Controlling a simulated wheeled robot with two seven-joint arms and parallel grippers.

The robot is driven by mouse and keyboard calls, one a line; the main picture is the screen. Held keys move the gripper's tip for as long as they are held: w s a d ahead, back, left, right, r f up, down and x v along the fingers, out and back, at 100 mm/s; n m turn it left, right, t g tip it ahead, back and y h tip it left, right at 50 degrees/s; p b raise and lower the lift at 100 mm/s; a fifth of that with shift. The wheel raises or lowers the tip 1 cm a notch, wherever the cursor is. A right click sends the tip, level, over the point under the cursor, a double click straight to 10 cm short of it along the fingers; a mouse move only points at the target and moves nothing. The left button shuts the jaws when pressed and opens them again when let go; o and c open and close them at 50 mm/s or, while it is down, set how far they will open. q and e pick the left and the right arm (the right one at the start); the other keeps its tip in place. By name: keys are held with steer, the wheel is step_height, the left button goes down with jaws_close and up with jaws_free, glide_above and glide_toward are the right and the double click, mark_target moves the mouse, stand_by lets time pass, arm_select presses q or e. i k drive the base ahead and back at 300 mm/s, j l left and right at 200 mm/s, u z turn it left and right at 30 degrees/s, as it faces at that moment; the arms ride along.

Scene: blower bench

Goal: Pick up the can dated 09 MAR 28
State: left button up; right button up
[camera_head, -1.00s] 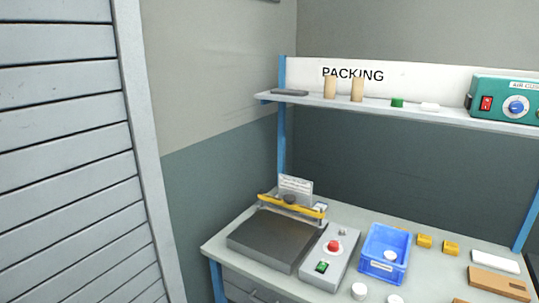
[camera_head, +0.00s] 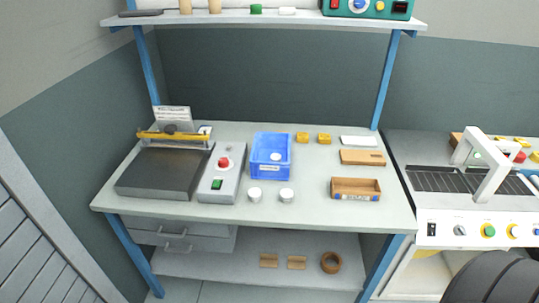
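Two small white round cans stand on the bench in front of the blue bin: the left can (camera_head: 254,195) and the right can (camera_head: 286,196). A third white round item (camera_head: 276,157), similar in look, is inside the blue bin (camera_head: 270,172). No date can be read on any of them at this size. Neither of my grippers is in view.
The packing bench (camera_head: 310,215) also holds a dark flat-plate machine (camera_head: 160,172), a grey control box (camera_head: 222,175), yellow blocks (camera_head: 302,138) and a wooden tray (camera_head: 355,188). A conveyor machine (camera_head: 470,180) stands right. The bench front between cans and tray is clear.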

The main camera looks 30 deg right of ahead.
mark_target(286, 194)
steer(key=i+z, duration=0.1)
steer(key=z, duration=0.75)
